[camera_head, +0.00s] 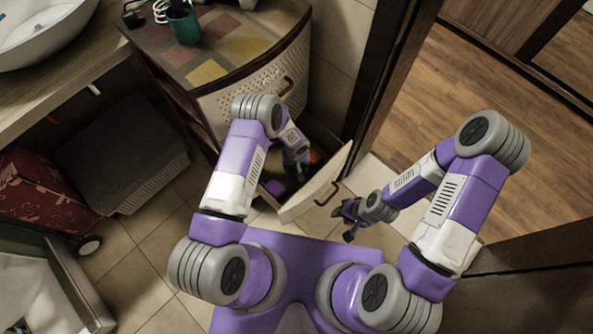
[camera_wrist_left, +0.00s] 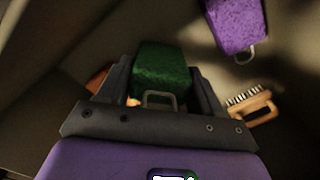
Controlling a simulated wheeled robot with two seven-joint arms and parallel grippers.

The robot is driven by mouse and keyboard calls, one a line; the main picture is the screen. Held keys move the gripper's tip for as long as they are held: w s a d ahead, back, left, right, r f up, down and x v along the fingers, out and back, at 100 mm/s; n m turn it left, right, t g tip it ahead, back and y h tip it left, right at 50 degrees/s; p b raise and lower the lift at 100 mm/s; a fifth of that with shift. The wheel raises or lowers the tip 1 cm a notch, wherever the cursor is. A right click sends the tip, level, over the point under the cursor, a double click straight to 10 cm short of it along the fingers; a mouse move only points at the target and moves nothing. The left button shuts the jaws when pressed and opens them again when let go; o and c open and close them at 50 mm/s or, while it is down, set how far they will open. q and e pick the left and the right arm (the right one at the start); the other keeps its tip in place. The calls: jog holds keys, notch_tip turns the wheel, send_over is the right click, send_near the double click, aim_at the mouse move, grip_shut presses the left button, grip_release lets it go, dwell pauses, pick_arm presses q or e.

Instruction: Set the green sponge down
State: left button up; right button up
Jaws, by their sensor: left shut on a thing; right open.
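The green sponge (camera_wrist_left: 160,72) is between the fingers of my left gripper (camera_wrist_left: 163,85), which is shut on it, as the left wrist view shows. A small light loop is on its near side. In the head view my left gripper (camera_head: 297,168) reaches down into the open drawer (camera_head: 318,197) of the cabinet; the sponge cannot be made out there. I cannot tell whether the sponge touches the drawer floor. My right gripper (camera_head: 350,219) is open and empty, outside the drawer to its right.
A purple sponge (camera_wrist_left: 236,26) and a wooden-handled brush (camera_wrist_left: 250,105) lie in the drawer beside the green sponge. An orange item (camera_wrist_left: 97,80) is partly hidden at the left. The cabinet (camera_head: 225,50) stands behind, with a green cup (camera_head: 184,24) on top. A door frame stands at the right.

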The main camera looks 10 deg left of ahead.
pick_arm(q)
notch_tip(320, 180, down, 2)
jog(key=shift+f+b, duration=0.1)
jog(key=shift+b, duration=0.3)
pick_arm(e)
jog(key=shift+f, duration=0.65)
pick_arm(q)
jog(key=o, duration=1.1)
notch_tip(320, 180, up, 12)
jog(key=p, duration=0.4)
pick_arm(e)
notch_tip(320, 180, up, 4)
jog(key=shift+r, duration=0.1)
